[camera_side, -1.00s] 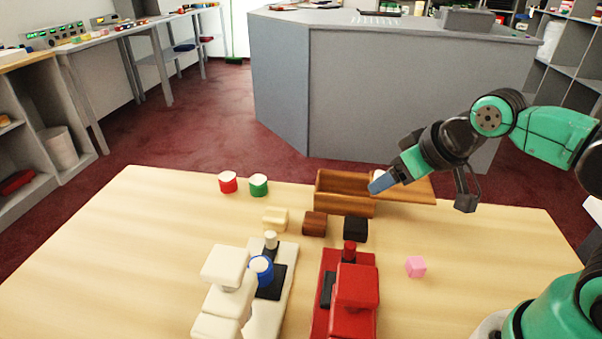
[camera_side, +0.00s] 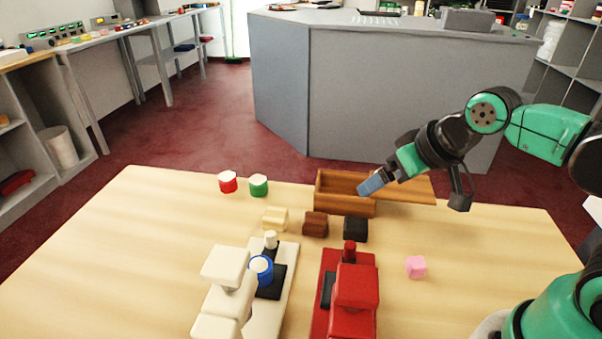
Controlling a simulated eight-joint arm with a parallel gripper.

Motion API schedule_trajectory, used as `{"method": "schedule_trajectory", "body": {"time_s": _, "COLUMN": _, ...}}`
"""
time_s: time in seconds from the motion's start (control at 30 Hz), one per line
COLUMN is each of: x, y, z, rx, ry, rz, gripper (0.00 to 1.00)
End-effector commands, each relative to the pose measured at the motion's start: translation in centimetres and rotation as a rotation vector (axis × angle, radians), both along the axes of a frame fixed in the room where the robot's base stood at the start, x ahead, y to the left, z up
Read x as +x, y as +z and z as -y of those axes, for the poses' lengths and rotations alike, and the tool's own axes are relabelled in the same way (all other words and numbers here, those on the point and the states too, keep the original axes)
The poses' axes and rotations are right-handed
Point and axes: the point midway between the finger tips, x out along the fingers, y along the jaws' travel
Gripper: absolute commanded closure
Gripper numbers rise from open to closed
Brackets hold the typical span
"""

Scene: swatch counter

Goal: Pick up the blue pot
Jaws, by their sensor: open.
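The blue pot (camera_side: 261,270) has a white top. It is at the white machine (camera_side: 225,270) at the front middle of the table, beside its arm and next to a dark pad. The machine hides part of the pot. My gripper (camera_side: 366,188) is in the air in front of the wooden box, well up and to the right of the blue pot. Nothing shows held in it. The gap between its fingers is hard to see from this side.
A red pot (camera_side: 228,183) and a green pot (camera_side: 258,186) stand at the back left. A wooden box (camera_side: 340,207) lies at the back. Cream (camera_side: 275,219), brown (camera_side: 315,224) and black (camera_side: 355,229) blocks, a red machine (camera_side: 352,300) and a pink cube (camera_side: 416,267) are nearby. The left table is clear.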

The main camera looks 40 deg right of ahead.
Motion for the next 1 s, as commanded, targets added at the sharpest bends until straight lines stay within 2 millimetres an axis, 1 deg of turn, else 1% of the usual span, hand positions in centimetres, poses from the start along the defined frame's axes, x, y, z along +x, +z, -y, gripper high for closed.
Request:
{"method": "schedule_trajectory", "body": {"time_s": 0.17, "x": 1.9, "y": -0.7, "z": -2.3, "rx": 0.29, "ry": -0.184, "rz": -0.118, "gripper": 0.11}}
{"method": "schedule_trajectory", "body": {"time_s": 0.27, "x": 3.2, "y": -1.5, "z": -4.3, "rx": 0.504, "ry": -0.324, "rz": -0.232, "gripper": 0.11}}
{"method": "schedule_trajectory", "body": {"time_s": 0.4, "x": 4.9, "y": -2.9, "z": -7.0, "rx": 0.774, "ry": -0.511, "rz": -0.425, "gripper": 0.11}}
{"method": "schedule_trajectory", "body": {"time_s": 0.47, "x": 5.5, "y": -3.6, "z": -8.2, "rx": 0.879, "ry": -0.586, "rz": -0.518, "gripper": 0.11}}
{"method": "schedule_trajectory", "body": {"time_s": 0.6, "x": 6.4, "y": -5.4, "z": -10.5, "rx": 1.088, "ry": -0.752, "rz": -0.764, "gripper": 0.11}}
{"method": "schedule_trajectory", "body": {"time_s": 0.7, "x": 6.6, "y": -6.7, "z": -11.9, "rx": 1.201, "ry": -0.855, "rz": -0.954, "gripper": 0.11}}
{"method": "schedule_trajectory", "body": {"time_s": 0.8, "x": 6.3, "y": -7.9, "z": -12.9, "rx": 1.275, "ry": -0.934, "rz": -1.128, "gripper": 0.11}}
{"method": "schedule_trajectory", "body": {"time_s": 0.9, "x": 6.0, "y": -8.7, "z": -13.4, "rx": 1.313, "ry": -0.985, "rz": -1.252, "gripper": 0.11}}
{"method": "schedule_trajectory", "body": {"time_s": 1.0, "x": 5.7, "y": -9.1, "z": -13.7, "rx": 1.328, "ry": -1.012, "rz": -1.325, "gripper": 0.11}}
